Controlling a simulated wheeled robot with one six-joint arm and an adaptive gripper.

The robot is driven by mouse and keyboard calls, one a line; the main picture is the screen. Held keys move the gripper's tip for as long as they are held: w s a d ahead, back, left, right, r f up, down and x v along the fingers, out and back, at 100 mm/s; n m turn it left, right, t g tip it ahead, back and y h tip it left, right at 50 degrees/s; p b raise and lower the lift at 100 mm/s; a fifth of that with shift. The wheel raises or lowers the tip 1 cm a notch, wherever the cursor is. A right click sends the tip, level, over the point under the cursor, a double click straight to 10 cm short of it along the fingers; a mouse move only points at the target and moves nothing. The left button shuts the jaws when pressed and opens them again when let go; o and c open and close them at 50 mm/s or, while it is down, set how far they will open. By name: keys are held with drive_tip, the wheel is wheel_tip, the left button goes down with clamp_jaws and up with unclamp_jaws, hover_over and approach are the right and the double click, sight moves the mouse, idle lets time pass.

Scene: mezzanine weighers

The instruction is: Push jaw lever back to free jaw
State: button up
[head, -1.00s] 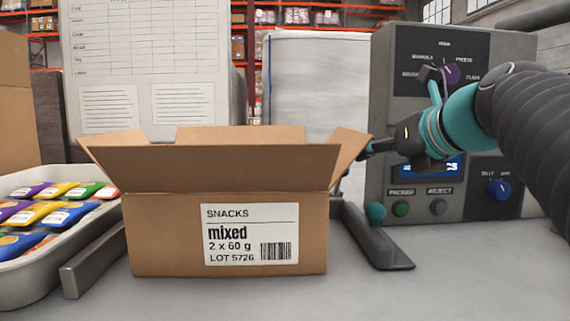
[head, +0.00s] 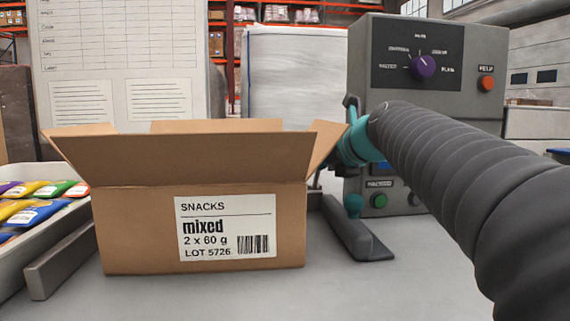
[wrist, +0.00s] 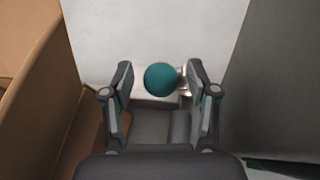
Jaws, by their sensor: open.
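The jaw lever shows by its teal ball knob (head: 354,206) in the head view, right of the box and before the control unit. In the wrist view the knob (wrist: 161,79) lies between the fingertips of my gripper (wrist: 160,74), with a gap on the left and the right finger very near it. I cannot tell whether they touch.
The open cardboard box (head: 130,230) stands between the jaws; its wall is close left of my gripper in the wrist view. The grey control unit (head: 362,72) is close on the right. A tray (head: 20,262) of snack packs is at far left. The front counter is clear.

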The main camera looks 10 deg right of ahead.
drive_tip(key=shift+w+a+f, duration=0.1)
drive_tip(key=shift+w, duration=0.15)
clamp_jaws()
drive_tip(key=shift+w+r+p, duration=0.4)
drive_tip(key=shift+r+p, duration=0.2)
drive_tip(key=shift+p, duration=0.65)
drive_tip(key=shift+w+r+p, duration=0.2)
drive_tip(key=shift+w+p, duration=0.3)
drive_tip(key=shift+p, duration=0.45)
drive_tip(key=shift+w, duration=0.1)
drive_tip(key=shift+f, duration=0.2)
